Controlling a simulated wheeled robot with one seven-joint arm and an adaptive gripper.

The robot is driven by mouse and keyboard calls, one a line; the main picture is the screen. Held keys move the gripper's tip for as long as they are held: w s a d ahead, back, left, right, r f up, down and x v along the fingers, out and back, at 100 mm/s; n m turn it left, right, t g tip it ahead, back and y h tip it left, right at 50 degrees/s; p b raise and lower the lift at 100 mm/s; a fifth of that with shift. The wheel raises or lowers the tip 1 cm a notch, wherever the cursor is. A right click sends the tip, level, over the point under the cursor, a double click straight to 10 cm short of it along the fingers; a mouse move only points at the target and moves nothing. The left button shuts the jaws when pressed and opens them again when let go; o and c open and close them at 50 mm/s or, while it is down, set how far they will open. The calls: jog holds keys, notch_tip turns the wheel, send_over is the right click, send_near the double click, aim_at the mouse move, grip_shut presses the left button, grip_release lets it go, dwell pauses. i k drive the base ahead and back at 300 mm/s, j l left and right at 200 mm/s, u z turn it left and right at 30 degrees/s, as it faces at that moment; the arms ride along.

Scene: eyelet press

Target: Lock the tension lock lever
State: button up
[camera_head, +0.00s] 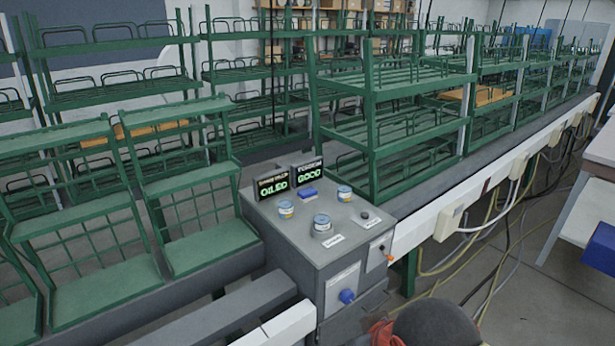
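A grey control box (335,240) stands in the middle of the camera_head view. Two small displays stand on its top: the left one (273,186) reads "OILED" and the right one (308,173) reads "GOOD". A blue knob (347,296) sits on a pale plate on its front. A small dark fitting with an orange tip (389,257) sits on a plate on its right side. I cannot tell which part is the tension lock lever, or whether it is locked. I see no gripper fingers in this view.
On the box top are several blue-and-white round caps (322,223), a blue block (308,193) and a black button (365,215). A dark rounded shape (436,325) and a red piece (385,334) show at the bottom edge. Green racks (372,130) stand behind; cables (500,255) lie right.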

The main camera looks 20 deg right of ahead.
aim_at(391, 259)
jog(key=i+l+z, duration=0.25)
jog(key=i+z, duration=0.5)
jog(key=i, duration=0.2)
jog(key=i+z, duration=0.4)
jog(key=i, duration=0.1)
